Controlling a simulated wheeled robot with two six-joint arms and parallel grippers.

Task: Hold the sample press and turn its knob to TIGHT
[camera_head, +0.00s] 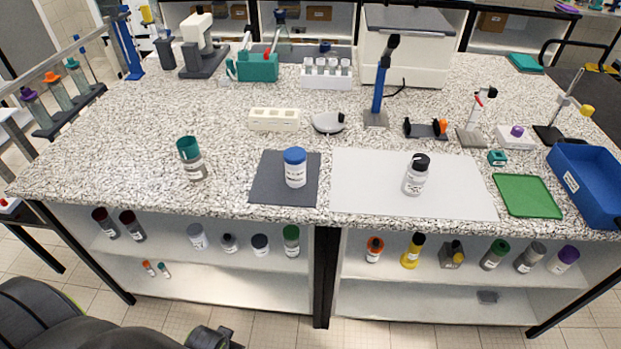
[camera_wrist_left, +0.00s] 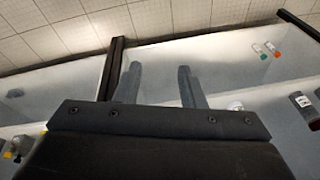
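No part is clearly labelled as the sample press. A small black device with an orange knob (camera_head: 425,128) lies on the bench right of centre, and it may be the press. Any TIGHT mark on it is too small to read. My left gripper (camera_wrist_left: 158,78) shows in the left wrist view with its two dark fingers apart and nothing between them. It points toward the shelves below the bench, away from the device. In the head view, dark parts of my left arm show at the bottom left. My right gripper is not in view.
A blue-lidded jar (camera_head: 295,168) stands on a dark mat (camera_head: 270,190), and a black-capped bottle (camera_head: 416,175) on a pale mat (camera_head: 365,200). A teal-capped jar (camera_head: 191,160) is at left. A green tray (camera_head: 527,196) and blue bin (camera_head: 590,185) are at right. The bench's left middle is clear.

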